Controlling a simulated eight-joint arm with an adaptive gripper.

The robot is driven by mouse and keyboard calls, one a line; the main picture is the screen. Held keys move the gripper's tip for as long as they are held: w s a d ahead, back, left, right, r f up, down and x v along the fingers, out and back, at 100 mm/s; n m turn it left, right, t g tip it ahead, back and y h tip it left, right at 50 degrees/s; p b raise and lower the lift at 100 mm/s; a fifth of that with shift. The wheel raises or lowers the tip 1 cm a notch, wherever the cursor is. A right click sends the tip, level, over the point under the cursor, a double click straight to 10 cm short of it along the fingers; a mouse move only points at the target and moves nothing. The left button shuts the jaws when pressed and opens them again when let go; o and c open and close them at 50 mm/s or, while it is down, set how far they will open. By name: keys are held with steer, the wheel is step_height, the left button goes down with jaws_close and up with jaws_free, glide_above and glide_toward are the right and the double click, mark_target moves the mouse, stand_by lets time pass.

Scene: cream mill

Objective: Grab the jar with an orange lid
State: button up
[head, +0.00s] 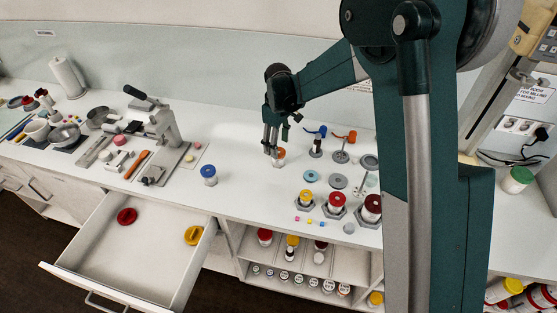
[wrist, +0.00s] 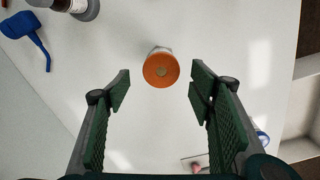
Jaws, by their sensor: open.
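The jar with an orange lid (head: 279,157) stands upright on the white counter. In the wrist view its round orange lid (wrist: 161,70) shows from above, with a bit of the pale jar body behind it. My gripper (head: 270,150) is over the counter, just beside and above the jar in the head view. In the wrist view my gripper (wrist: 158,85) is open, one green padded finger on each side, with clear gaps to the lid. The jar lies between the lines of the fingers, near their tips, and nothing touches it.
A blue-lidded jar (head: 209,175) stands to the left. A blue-handled tool (head: 316,140) and an orange-handled tool (head: 342,148) stand to the right. Red-lidded jars (head: 371,207) sit in holders nearer the front. An open drawer (head: 145,262) juts out at the front left.

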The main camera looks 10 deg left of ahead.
steer(key=shift+f, duration=0.95)
steer(key=shift+f, duration=0.1)
steer(key=shift+s+f, duration=0.1)
steer(key=shift+f, duration=2.4)
steer(key=shift+c, duration=0.4)
steer(key=c, duration=1)
